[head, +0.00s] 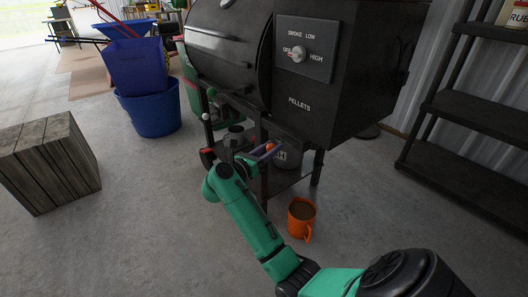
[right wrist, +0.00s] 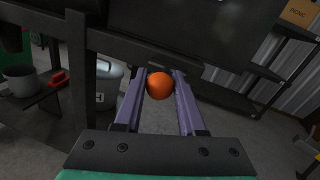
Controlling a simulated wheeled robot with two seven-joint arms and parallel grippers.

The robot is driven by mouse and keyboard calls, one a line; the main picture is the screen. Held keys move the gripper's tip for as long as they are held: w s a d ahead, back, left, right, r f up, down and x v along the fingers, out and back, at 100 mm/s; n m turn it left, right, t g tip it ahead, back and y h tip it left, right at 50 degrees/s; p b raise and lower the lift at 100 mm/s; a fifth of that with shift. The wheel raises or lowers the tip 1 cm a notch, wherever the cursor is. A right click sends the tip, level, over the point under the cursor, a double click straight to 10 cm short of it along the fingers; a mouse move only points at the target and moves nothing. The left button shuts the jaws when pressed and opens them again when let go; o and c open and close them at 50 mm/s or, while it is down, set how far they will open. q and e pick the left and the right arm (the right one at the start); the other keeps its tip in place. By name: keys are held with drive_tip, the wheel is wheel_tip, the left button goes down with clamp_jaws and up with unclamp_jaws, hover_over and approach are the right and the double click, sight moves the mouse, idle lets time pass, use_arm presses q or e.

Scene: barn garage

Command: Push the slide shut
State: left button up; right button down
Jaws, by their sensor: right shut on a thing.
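The slide's round orange knob (head: 270,147) shows below the black pellet grill (head: 230,50), under its hopper box. In the right wrist view the knob (right wrist: 159,86) sits between the tips of two purple fingers. My right gripper (head: 268,149) is shut on this knob; in the right wrist view the gripper (right wrist: 160,88) has a finger on each side of it. The slide's plate behind the knob is mostly hidden, so I cannot tell how far out it is. My left gripper is not in view.
A grey bucket (head: 293,158) stands under the hopper, among the grill's legs. An orange mug (head: 301,218) with brown contents is on the floor. A wooden crate (head: 45,165) and blue tub (head: 150,115) are left; black shelving (head: 470,120) is right.

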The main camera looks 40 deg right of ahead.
drive_tip(key=d, duration=0.3)
drive_tip(key=shift+d+r, duration=0.1)
drive_tip(key=shift+d, duration=0.1)
drive_tip(key=c, duration=0.9)
unclamp_jaws()
drive_tip(key=o, duration=0.4)
drive_tip(key=shift+d, duration=0.1)
